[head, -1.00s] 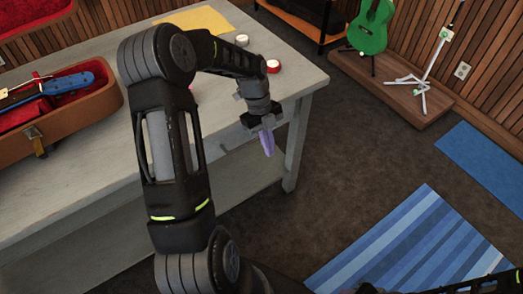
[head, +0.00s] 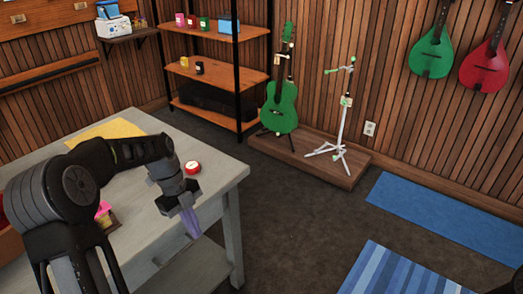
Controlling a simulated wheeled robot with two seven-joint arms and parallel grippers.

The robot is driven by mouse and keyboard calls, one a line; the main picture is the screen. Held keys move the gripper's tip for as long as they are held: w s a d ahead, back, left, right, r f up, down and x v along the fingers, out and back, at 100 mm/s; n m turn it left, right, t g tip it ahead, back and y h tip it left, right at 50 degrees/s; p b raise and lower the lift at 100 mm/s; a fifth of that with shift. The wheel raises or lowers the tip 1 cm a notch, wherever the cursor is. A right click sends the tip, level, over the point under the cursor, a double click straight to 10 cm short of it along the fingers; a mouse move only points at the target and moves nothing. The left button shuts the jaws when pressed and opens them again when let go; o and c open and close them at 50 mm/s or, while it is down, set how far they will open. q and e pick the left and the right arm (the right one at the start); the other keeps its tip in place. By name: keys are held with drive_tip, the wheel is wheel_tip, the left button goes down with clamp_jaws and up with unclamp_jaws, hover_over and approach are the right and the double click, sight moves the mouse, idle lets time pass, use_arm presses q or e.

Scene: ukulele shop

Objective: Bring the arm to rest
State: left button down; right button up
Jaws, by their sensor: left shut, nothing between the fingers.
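My left arm reaches in from the lower left over the grey table (head: 160,235). Its gripper (head: 191,223) points down by the table's right edge, with its purple fingers shut together and nothing between them. My right gripper is not in view.
A green guitar (head: 278,108) and a white stand (head: 340,125) are on a low wooden platform (head: 325,168). A shelf (head: 215,80) is behind. The floor between table and striped rug (head: 405,275) is clear.

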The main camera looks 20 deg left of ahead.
use_arm(q)
drive_tip(key=s+d+f+n+t, duration=0.1)
drive_tip(key=s+d+f+n, duration=0.2)
drive_tip(key=d+f+n, duration=1.25)
drive_tip(key=s+d+f+n+t, duration=0.1)
drive_tip(key=s+d+f+n, duration=0.6)
drive_tip(key=s+d+f, duration=0.3)
drive_tip(key=s+d, duration=0.4)
drive_tip(key=d, duration=0.1)
drive_tip(key=shift+s+p, duration=0.2)
drive_tip(key=shift+p, duration=0.1)
drive_tip(key=shift+d+n, duration=0.1)
drive_tip(key=shift+n, duration=0.15)
